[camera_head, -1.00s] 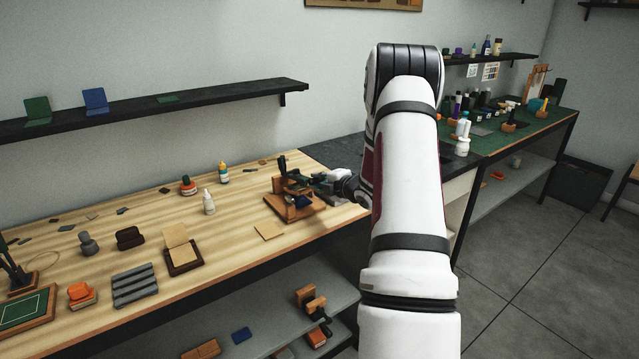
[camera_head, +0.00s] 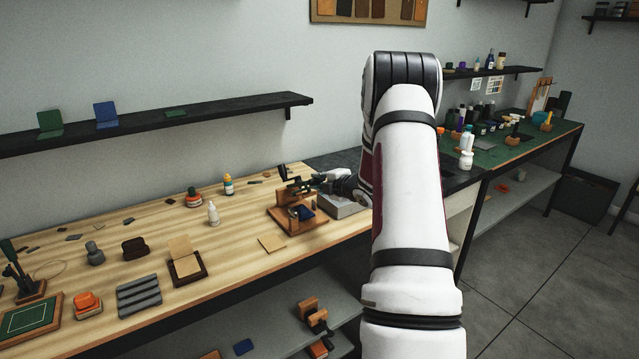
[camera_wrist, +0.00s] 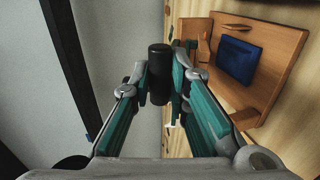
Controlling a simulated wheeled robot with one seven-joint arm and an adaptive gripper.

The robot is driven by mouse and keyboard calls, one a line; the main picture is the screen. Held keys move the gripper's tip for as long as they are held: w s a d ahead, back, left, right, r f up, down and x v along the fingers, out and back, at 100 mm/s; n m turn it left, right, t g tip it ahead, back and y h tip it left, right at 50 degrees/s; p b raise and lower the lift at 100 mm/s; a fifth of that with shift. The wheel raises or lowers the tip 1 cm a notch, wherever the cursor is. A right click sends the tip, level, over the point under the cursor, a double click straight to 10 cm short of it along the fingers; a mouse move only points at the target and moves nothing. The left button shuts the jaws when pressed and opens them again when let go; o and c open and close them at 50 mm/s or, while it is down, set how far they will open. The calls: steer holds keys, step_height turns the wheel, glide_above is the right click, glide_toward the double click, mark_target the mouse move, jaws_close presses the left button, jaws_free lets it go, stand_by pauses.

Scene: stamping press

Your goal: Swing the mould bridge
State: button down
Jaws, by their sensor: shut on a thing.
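The stamping press (camera_head: 277,217) stands on the wooden bench, a small wooden frame with a dark blue pad (camera_head: 303,213) on its base. The pad also shows in the wrist view (camera_wrist: 241,61), right of my fingers. A dark bridge part (camera_head: 298,187) stands raised above the base, with a black upright handle (camera_head: 283,173) at its left. My gripper (camera_head: 314,182) is at the right end of this part, above the base. In the wrist view my gripper (camera_wrist: 160,72) has its fingers closed on a black cylindrical grip (camera_wrist: 159,62). The bridge's hinge is too small to make out.
A grey block (camera_head: 343,207) is right of the press, below my gripper. A tan card (camera_head: 271,243) lies in front, and a white bottle (camera_head: 213,212) stands left. A wall shelf (camera_head: 230,108) runs above the bench. Some bare bench lies left of the press.

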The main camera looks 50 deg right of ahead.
steer(key=shift+w+d+r+p, duration=0.2)
steer(key=shift+w+r, duration=0.4)
steer(key=shift+r, duration=0.35)
steer(key=shift+w+d+r+p, duration=0.15)
steer(key=shift+w+r, duration=0.4)
steer(key=shift+r, duration=0.35)
steer(key=shift+w, duration=0.1)
steer(key=w, duration=0.1)
steer(key=w+r, duration=0.2)
steer(key=shift+w+d+r, duration=0.1)
steer(key=shift+d+r, duration=0.1)
steer(key=shift+d, duration=0.05)
